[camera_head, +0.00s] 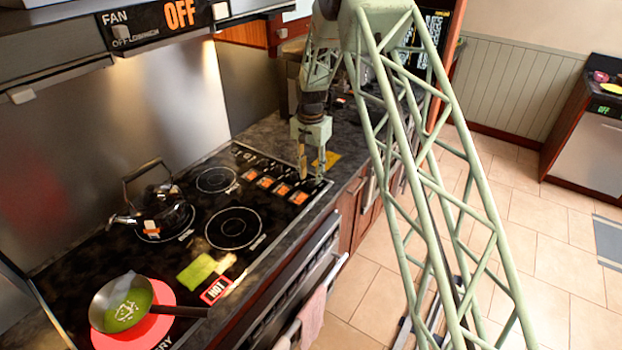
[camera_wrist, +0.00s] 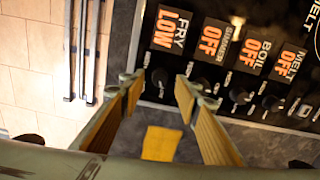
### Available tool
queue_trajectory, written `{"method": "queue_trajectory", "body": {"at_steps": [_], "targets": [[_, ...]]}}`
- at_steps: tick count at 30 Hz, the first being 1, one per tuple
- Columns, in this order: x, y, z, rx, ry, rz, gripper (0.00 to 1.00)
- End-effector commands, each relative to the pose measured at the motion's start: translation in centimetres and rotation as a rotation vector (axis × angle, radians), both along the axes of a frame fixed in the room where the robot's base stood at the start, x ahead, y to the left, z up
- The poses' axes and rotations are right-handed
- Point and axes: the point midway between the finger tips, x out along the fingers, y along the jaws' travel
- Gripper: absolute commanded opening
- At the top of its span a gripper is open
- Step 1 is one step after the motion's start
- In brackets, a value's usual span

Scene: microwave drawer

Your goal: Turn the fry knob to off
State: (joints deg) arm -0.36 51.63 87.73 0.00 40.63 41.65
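The fry knob (camera_wrist: 160,77) is a small dark knob below the orange "FRY LOW" label (camera_wrist: 171,29) in the wrist view. My gripper (camera_wrist: 163,86) is open, with one fingertip on each side of the fry knob. I cannot tell whether either fingertip touches it. In the head view, my gripper (camera_head: 311,170) points down over the right end of the stove's control panel (camera_head: 273,185). The fry knob is too small to make out clearly there. The neighbouring labels, including "BOIL OFF" (camera_wrist: 252,55) and "MELT OFF" (camera_wrist: 288,66), read off.
A pan (camera_head: 121,303) with green contents sits on a red-lit burner by a red "HOT" sign (camera_head: 216,290). A kettle (camera_head: 160,212) stands on a rear burner. A yellow sheet (camera_wrist: 160,143) lies on the counter. More knobs (camera_wrist: 270,102) stand right of the fry knob.

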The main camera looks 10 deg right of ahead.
Motion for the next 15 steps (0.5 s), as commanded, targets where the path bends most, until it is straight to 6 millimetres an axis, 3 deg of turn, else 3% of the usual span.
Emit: {"method": "queue_trajectory", "body": {"at_steps": [6,15], "targets": [[0.0,0.0,-1.7,0.0,0.0,0.0,0.3],[0.0,0.0,-2.3,0.0,0.0,0.0,0.3]]}}
